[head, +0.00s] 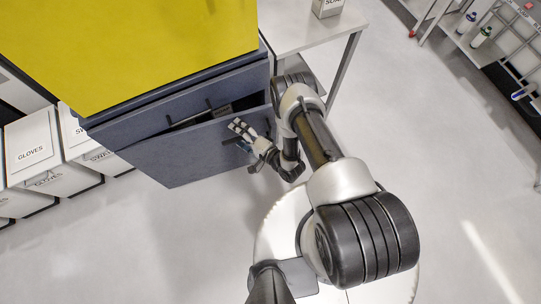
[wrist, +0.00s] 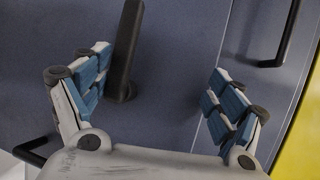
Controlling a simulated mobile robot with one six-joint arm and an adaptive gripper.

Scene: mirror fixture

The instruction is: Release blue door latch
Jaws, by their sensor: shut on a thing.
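The blue-grey cabinet front (head: 180,155) stands below a yellow top at the upper left of the head view. My gripper (head: 240,130) is against this front near its right end. In the wrist view, my gripper (wrist: 160,85) has its blue-padded fingers on either side of a dark upright latch handle (wrist: 124,50), which is close to the left finger. The gripper is shut on this handle, though the fingers stand well apart and the contact is not clear. The panel behind it (wrist: 185,50) is blue-grey. In the head view the handle is mostly hidden by the gripper.
A gap with dark bars (head: 200,115) shows above the front panel. Another black handle (wrist: 287,35) is at the wrist view's right. Boxes labelled GLOVES (head: 32,150) stand left. A table (head: 315,30) stands behind my arm. A shelf with bottles (head: 480,37) is far right. Floor is clear.

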